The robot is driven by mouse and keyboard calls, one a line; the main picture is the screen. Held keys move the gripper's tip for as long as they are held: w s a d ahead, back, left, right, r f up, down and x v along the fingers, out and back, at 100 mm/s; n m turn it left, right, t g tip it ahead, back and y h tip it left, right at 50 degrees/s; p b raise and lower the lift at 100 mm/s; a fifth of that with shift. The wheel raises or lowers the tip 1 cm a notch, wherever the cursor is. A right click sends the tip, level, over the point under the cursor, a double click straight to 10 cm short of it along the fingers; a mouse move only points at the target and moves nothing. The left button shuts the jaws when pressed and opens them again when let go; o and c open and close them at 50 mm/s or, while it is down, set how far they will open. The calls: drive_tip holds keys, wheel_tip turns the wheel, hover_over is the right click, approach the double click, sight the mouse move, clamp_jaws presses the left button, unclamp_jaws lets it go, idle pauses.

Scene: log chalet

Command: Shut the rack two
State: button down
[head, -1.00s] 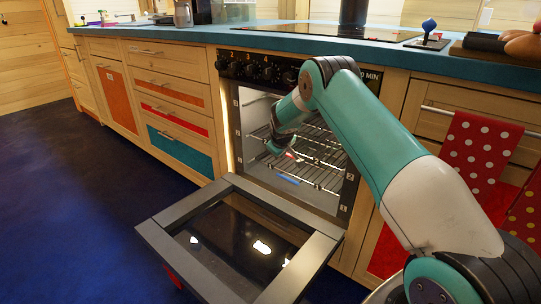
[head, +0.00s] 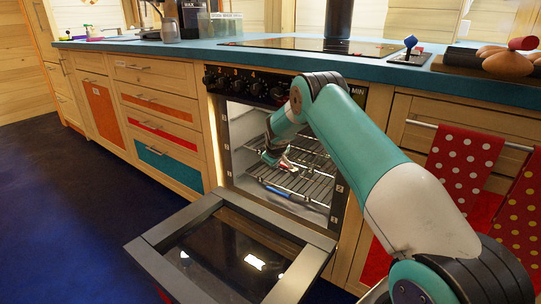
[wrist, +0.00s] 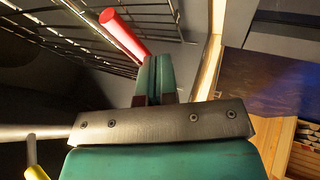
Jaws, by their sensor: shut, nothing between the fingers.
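The oven's drop-down door (head: 215,250) hangs open. Inside are wire racks: an upper rack (head: 312,165) and a lower rack (head: 318,203), which has a blue bar (head: 270,187) near its front. A small numeral 2 shows on the oven's right front frame. Which rack is number two I cannot tell for sure. My gripper (head: 270,158) is inside the oven opening, at the left by the upper rack. In the wrist view my gripper (wrist: 154,78) is shut and empty, beside a red bar (wrist: 124,35) in front of rack wires. Contact with the bar is unclear.
The open door juts over the floor below my arm. Drawers (head: 155,100) stand to the left of the oven. Red dotted towels (head: 465,165) hang at the right. The blue counter (head: 185,47) runs above. The dark blue floor at left is clear.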

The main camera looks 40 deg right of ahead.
drive_tip(key=a+f+p+v, duration=0.1)
drive_tip(key=a+p+v, duration=0.1)
drive_tip(key=v, duration=0.9)
drive_tip(key=shift+s+a+r+p, duration=0.2)
drive_tip(key=shift+a+r+p, duration=0.2)
drive_tip(key=shift+p, duration=0.45)
drive_tip(key=s+a+r+n+g+y, duration=0.1)
drive_tip(key=s+a+r+y, duration=0.2)
drive_tip(key=s+a+r, duration=0.7)
drive_tip(key=s+a+r+n+g+y, duration=0.1)
drive_tip(key=s+a+r+y, duration=0.2)
drive_tip(key=s+a+r, duration=0.7)
drive_tip(key=s+a+n+g+y, duration=0.15)
drive_tip(key=s+a, duration=0.35)
drive_tip(key=s, duration=0.6)
drive_tip(key=s+a+n+g, duration=0.1)
drive_tip(key=s+a+g, duration=0.1)
drive_tip(key=s+a, duration=0.65)
drive_tip(key=a+r+p+v, duration=0.1)
drive_tip(key=a+p+v, duration=0.2)
drive_tip(key=p+v, duration=1.1)
drive_tip(key=s+a+r+p+v, duration=0.1)
drive_tip(key=a+p+v, duration=0.2)
drive_tip(key=p+v, duration=1.2)
drive_tip(key=shift+a+p, duration=0.35)
